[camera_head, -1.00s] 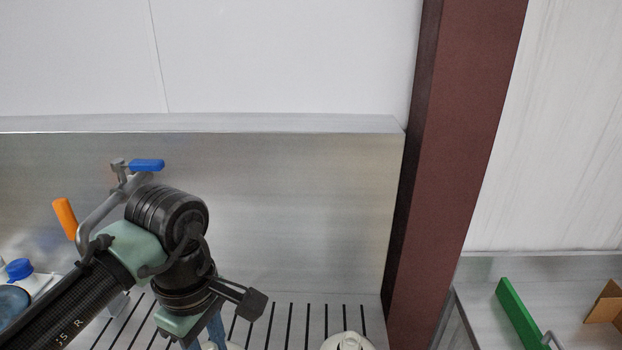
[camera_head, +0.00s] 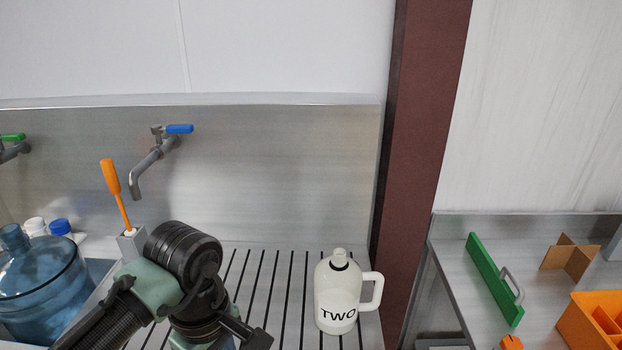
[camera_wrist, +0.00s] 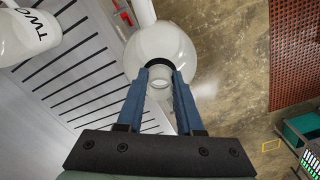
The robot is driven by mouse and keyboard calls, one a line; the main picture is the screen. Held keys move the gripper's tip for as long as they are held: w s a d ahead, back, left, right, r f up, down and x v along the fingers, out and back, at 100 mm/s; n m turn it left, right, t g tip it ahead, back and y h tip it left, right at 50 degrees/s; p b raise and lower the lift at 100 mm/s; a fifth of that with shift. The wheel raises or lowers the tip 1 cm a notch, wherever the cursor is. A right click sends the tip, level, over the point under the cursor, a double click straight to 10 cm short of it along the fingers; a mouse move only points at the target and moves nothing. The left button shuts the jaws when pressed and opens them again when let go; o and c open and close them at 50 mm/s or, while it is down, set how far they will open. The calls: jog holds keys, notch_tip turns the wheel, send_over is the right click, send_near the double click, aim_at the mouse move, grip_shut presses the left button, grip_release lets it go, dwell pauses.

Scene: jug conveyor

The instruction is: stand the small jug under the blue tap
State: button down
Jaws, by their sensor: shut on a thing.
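In the wrist view, my gripper (camera_wrist: 160,83) has its blue fingers shut on the neck of a pale white jug (camera_wrist: 175,45). No label shows on this jug, and its base is hidden below its body. In the head view my fingers and the held jug are out of sight below the frame. The blue tap (camera_head: 150,166), a grey bent spout with a blue lever, is on the metal back wall, up and left of my wrist. A second white jug marked TWO (camera_head: 337,295) stands upright on the slatted top; it also shows in the wrist view (camera_wrist: 35,38).
The slatted counter (camera_head: 285,300) is bare between my arm and jug TWO. A large blue water bottle (camera_head: 45,285) and an orange-handled brush (camera_head: 112,180) are at left. A brown post (camera_head: 415,150) stands right of jug TWO. Concrete floor (camera_wrist: 235,60) shows beside the held jug.

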jog(key=s+d+f+m, duration=0.3)
jog(key=d+f+m, duration=0.2)
jog(key=f, duration=0.4)
jog(key=s+d+f+m+b, duration=0.1)
jog(key=s+d+f+m, duration=0.2)
jog(key=d+f+m, duration=0.3)
notch_tip(320, 180, down, 4)
jog(key=shift+s+d+m, duration=0.15)
jog(key=shift+d+m, duration=0.15)
jog(key=shift+d, duration=0.7)
